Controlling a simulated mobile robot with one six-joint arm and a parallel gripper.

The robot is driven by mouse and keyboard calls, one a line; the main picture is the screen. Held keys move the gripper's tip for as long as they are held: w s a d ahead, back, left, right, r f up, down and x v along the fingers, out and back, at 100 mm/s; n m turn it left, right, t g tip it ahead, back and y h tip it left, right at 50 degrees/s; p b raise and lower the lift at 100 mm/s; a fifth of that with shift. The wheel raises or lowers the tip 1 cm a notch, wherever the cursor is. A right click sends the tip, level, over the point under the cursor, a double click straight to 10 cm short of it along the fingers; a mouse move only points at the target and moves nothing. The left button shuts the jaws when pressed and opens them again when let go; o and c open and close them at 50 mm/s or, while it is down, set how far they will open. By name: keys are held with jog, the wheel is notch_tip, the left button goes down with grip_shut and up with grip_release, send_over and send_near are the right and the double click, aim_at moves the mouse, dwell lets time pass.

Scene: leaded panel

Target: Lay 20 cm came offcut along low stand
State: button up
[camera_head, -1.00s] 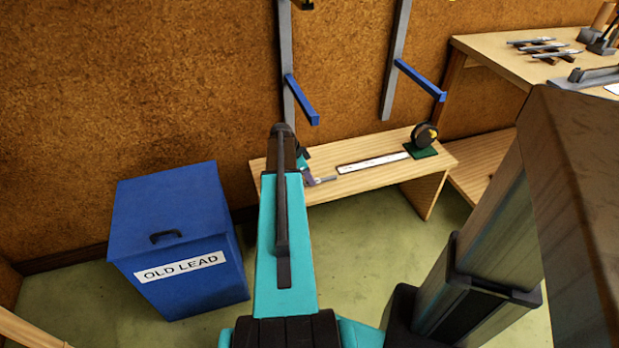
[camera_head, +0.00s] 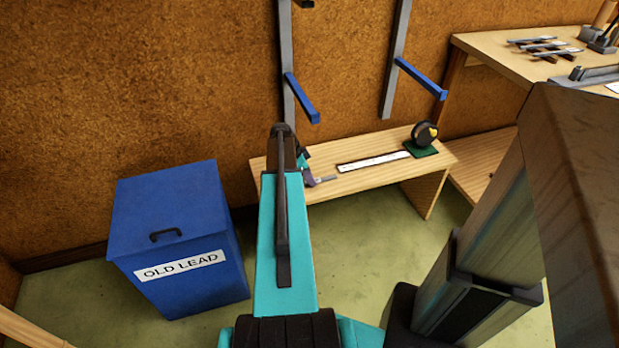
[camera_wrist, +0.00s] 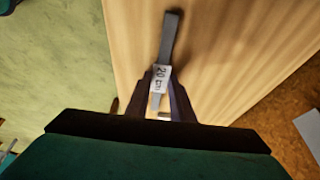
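The came offcut is a thin grey strip (camera_wrist: 171,32) with a white "20 cm" label, seen in the wrist view. My gripper (camera_wrist: 161,76) has its two fingers closed against the strip at the label. The strip lies over the low wooden stand (camera_wrist: 225,45), roughly along the grain and front edge, slightly slanted. Whether it touches the top is unclear. In the head view, the grey end of the offcut (camera_head: 327,178) shows right of my wrist, over the left part of the low stand (camera_head: 372,182).
A white ruler-like strip (camera_head: 373,162) lies on the stand, with a round black tape-like object (camera_head: 424,135) on a green pad at its right end. Blue rack arms (camera_head: 302,100) jut from the wall above. A blue "OLD LEAD" bin (camera_head: 180,240) stands left.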

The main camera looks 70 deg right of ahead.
jog(key=shift+o, duration=1.2)
jog(key=shift+r, duration=0.1)
jog(key=p+v, duration=0.1)
jog(key=v, duration=1.2)
jog(key=shift+w+r, duration=0.2)
jog(key=shift+r, duration=0.05)
jog(key=shift+a, duration=0.2)
